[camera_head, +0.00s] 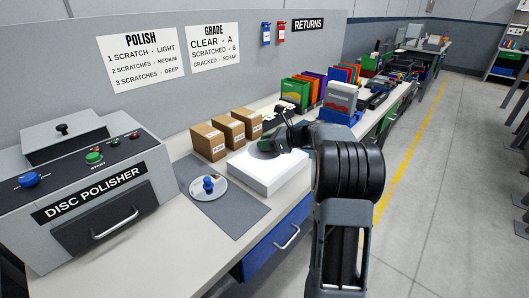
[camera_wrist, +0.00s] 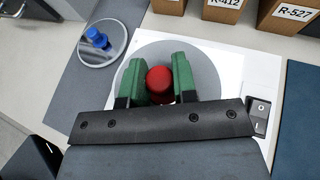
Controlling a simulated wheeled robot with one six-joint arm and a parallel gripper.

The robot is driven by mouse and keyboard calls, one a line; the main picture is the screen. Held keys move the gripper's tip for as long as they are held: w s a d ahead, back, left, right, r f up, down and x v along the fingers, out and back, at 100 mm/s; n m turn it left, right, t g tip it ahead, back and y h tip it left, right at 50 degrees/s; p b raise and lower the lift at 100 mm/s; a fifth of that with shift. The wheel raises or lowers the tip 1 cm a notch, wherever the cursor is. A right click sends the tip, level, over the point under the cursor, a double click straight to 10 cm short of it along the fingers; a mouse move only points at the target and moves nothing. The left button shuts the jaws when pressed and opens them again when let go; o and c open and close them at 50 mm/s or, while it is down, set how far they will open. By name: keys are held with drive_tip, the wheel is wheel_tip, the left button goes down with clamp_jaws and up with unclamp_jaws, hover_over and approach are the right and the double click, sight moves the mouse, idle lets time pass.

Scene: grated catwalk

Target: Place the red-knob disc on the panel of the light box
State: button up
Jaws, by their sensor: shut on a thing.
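My gripper (camera_wrist: 158,78) has its green fingers shut on the red knob of the red-knob disc (camera_wrist: 207,72). The disc is grey and round and lies flat-looking below the fingers. The white light box (camera_head: 268,180) is directly beneath the disc; it also shows in the wrist view (camera_wrist: 235,64). I cannot tell whether the disc touches the panel or hangs just above it. In the head view my gripper (camera_head: 270,147) is over the back part of the light box, and the red knob is hidden there. A black rocker switch (camera_wrist: 259,115) is at the box's right in the wrist view.
A blue-knob disc (camera_head: 208,188) lies on the grey mat (camera_head: 236,215) left of the light box. Several cardboard boxes (camera_head: 230,129) stand behind it. The disc polisher (camera_head: 90,185) is at left. Coloured sleeves (camera_head: 304,92) and a blue bin (camera_head: 340,117) are farther back.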

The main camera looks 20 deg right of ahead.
drive_tip(key=shift+w+d+f, duration=0.1)
drive_tip(key=shift+w+f, duration=0.25)
drive_tip(key=shift+f, duration=1.6)
drive_tip(key=shift+f+b, duration=0.1)
drive_tip(key=shift+b, duration=0.2)
drive_tip(key=o, duration=0.9)
drive_tip(key=shift+o, duration=0.2)
